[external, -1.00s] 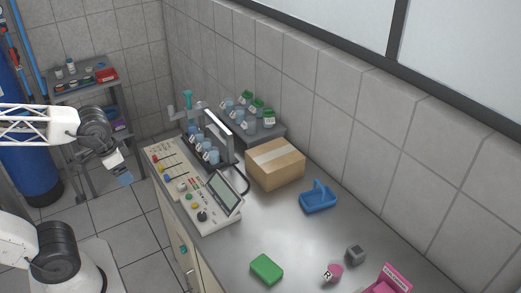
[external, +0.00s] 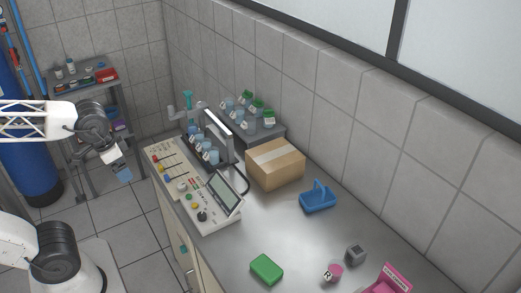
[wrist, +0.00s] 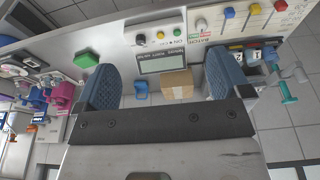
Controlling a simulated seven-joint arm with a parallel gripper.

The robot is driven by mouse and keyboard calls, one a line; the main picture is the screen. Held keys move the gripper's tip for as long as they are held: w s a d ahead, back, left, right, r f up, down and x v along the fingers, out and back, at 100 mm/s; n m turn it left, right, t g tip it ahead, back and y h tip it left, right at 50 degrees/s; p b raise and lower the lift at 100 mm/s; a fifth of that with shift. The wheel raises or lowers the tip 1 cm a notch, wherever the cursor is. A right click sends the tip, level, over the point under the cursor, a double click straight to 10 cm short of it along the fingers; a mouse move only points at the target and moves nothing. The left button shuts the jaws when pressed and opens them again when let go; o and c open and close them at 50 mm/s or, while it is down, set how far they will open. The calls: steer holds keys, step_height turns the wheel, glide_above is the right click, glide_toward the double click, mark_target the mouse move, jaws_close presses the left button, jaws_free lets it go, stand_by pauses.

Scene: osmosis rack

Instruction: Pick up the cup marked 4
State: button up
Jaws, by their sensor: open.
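Several small cups with bluish contents stand in a row in the dark rack (external: 231,158) at the back of the counter. One of these cups (external: 213,156) is at the near end of the row. More labelled cups (external: 250,126), some with green lids, stand on a raised grey shelf behind. My gripper (external: 124,176) hangs left of the counter, well apart from all cups. In the wrist view my gripper (wrist: 164,82) is open and empty, its blue pads wide apart.
A control panel (external: 166,161) with knobs and a tilted screen (external: 225,193) stands before the rack. A cardboard box (external: 275,164), blue basket (external: 317,198), green block (external: 266,269), grey cube (external: 355,254) and pink cup (external: 335,271) are on the counter. Its middle is clear.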

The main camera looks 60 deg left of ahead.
steer(key=w+a+r+n+g+h, duration=0.1)
steer(key=w+a+r+n, duration=0.15)
steer(key=w, duration=0.45)
steer(key=w+a+r+n+h, duration=0.2)
steer(key=w+r+n, duration=0.15)
steer(key=w, duration=0.35)
steer(key=w+a+r+n+g+h, duration=0.1)
steer(key=w+a+r+n, duration=0.2)
steer(key=w, duration=0.5)
steer(key=w+a+r+n+t+h, duration=0.1)
steer(key=w+a+n+h, duration=0.15)
steer(key=w+a, duration=0.55)
steer(key=w+a+n+h, duration=0.2)
steer(key=w+a+n, duration=0.25)
steer(key=w, duration=0.65)
steer(key=w+a+f+n+t+h, duration=0.15)
steer(key=w+a, duration=0.25)
steer(key=a, duration=0.4)
steer(key=w+a+f+n+t+h, duration=0.1)
steer(key=w+a+f+n, duration=0.25)
steer(key=a, duration=0.55)
steer(key=w+a+f+n+t+h, duration=0.15)
steer(key=w+a, duration=0.25)
steer(key=a, duration=0.4)
step_height(320, 180, down, 20)
steer(key=shift+w+a, duration=0.2)
steer(key=shift+a, duration=0.05)
steer(key=shift+d+f+g, duration=0.1)
steer(key=shift+g, duration=0.2)
